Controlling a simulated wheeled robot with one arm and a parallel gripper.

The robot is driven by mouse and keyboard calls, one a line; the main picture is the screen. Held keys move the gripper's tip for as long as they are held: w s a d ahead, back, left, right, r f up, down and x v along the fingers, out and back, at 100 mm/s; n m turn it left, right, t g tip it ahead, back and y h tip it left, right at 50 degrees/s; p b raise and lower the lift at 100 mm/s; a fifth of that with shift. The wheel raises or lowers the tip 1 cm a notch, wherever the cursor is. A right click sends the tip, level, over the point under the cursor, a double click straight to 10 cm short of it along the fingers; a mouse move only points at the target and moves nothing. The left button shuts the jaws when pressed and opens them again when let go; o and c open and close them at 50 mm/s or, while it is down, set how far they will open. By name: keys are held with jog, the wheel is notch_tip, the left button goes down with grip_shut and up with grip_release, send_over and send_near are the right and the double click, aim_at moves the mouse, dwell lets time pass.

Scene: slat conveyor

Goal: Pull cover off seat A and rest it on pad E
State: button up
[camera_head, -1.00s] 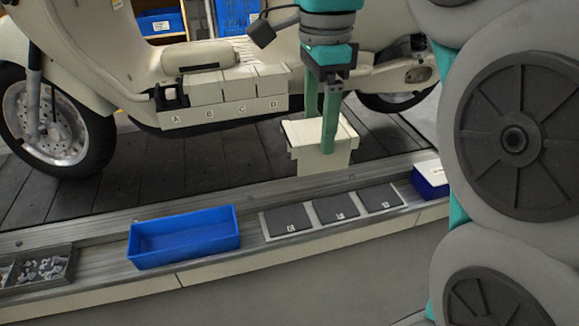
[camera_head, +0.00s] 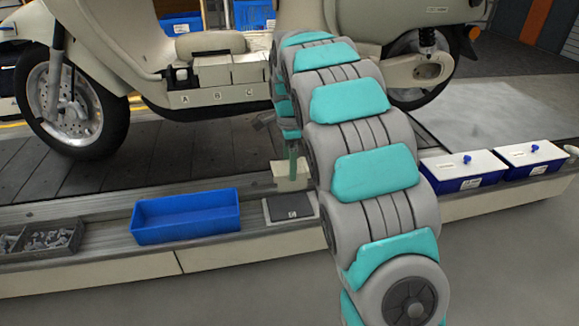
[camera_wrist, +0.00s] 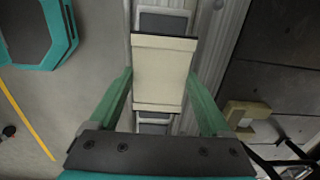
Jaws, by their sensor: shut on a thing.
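My gripper (camera_wrist: 161,76) is shut on a cream box-shaped cover (camera_wrist: 164,62), one green finger on each side of it. In the head view the cover (camera_head: 287,176) shows behind my arm, low over the row of dark pads. I cannot tell whether it touches one. Seat A (camera_head: 182,78), at the left end of the scooter's row, is uncovered and shows a dark fitting. One dark pad (camera_head: 289,207) is clear of my arm; its letter is too small to read. In the wrist view, parts of pads show beyond the cover (camera_wrist: 164,21) and below it (camera_wrist: 154,127).
An empty blue bin (camera_head: 187,238) stands left of the pads, with a grey parts tray (camera_head: 42,240) farther left. Two blue boxes with white lids (camera_head: 465,168) stand right of my arm. Cream covers at B (camera_head: 213,72) and C remain seated on the scooter.

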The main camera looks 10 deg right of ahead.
notch_tip(320, 180, down, 6)
jog(key=b, duration=0.3)
jog(key=shift+f, duration=0.15)
dwell(0.3)
jog(key=shift+f, duration=0.3)
dwell(1.1)
jog(key=shift+w+f, duration=0.1)
jog(key=shift+f, duration=0.5)
jog(key=shift+f+p, duration=0.5)
jog(key=shift+p, duration=0.05)
dwell(1.7)
jog(key=o, duration=1.4)
jog(key=shift+c, duration=0.2)
